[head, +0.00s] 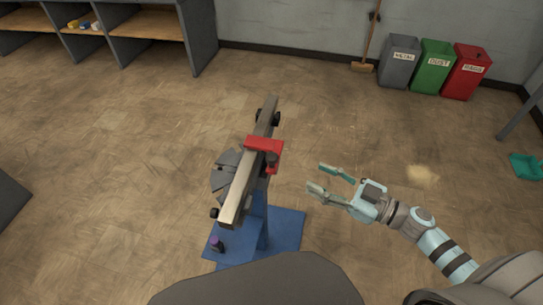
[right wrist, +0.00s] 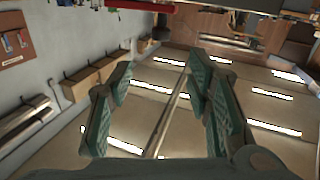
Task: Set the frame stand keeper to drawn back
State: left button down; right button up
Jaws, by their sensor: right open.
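The frame stand has a blue base plate (head: 288,228) on the floor and a blue post. A long grey beam (head: 241,192) lies tilted on top, with a red bracket (head: 262,144) around its middle. Dark knobs sit near both beam ends, and a small knob with a purple top (head: 216,241) stands on the base's left side. I cannot tell which part is the keeper. My right gripper (head: 322,178) is open and empty, right of the stand and apart from it. Its spread fingers also show in the right wrist view (right wrist: 160,80). My left gripper is out of view.
A grey segmented disc (head: 226,177) shows behind the beam's left side. Grey, green and red bins (head: 466,72) and a broom (head: 370,40) stand by the back wall. Shelves (head: 147,24) are at back left. The floor around the stand is mostly clear.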

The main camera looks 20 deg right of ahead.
aim_at(271, 156)
jog(key=shift+m, duration=0.4)
jog(key=x, duration=1.4)
jog(key=shift+a+f, duration=0.1)
jog(key=shift+a, duration=0.05)
jog(key=shift+w, duration=0.1)
grip_shut()
